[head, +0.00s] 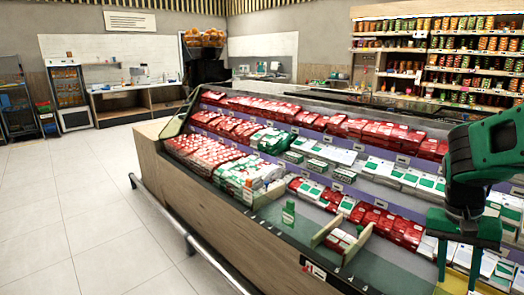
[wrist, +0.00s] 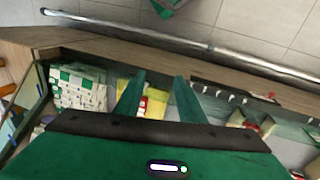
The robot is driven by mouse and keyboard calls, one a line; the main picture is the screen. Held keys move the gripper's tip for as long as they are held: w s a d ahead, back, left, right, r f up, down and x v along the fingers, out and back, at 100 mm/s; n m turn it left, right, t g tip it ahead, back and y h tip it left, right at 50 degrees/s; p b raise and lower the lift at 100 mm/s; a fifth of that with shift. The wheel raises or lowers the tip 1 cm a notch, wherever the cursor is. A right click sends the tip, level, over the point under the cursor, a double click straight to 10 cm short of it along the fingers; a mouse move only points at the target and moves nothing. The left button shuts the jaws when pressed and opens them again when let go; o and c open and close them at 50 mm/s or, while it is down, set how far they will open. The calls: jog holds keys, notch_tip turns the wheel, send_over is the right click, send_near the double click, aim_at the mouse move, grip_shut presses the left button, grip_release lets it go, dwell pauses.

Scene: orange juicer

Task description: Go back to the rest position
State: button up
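My gripper (head: 458,274) hangs on my green arm at the right of the head view, above the front right part of the refrigerated display case (head: 215,234). In the wrist view, the two green fingers of my gripper (wrist: 159,82) stand apart with nothing held between them. Beyond the gap lies a yellow patch with a small red and white pack (wrist: 143,105) in the case. I cannot tell how far below the fingers it is.
The case holds rows of red, white and green packs (head: 200,158). A metal rail (head: 180,228) runs along its front. An orange juicer (head: 205,62) stands behind it. Stocked shelves (head: 470,58) line the back right. The tiled floor (head: 80,215) at left is clear.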

jog(key=s+a+r+n+t+y, duration=0.1)
jog(key=s+a+n+y, duration=0.1)
jog(key=s, duration=1)
jog(key=shift+s+a+r, duration=0.15)
jog(key=shift+a+r, duration=0.1)
jog(key=shift+a, duration=0.65)
jog(key=shift+w+f, duration=0.25)
jog(key=shift+w, duration=0.4)
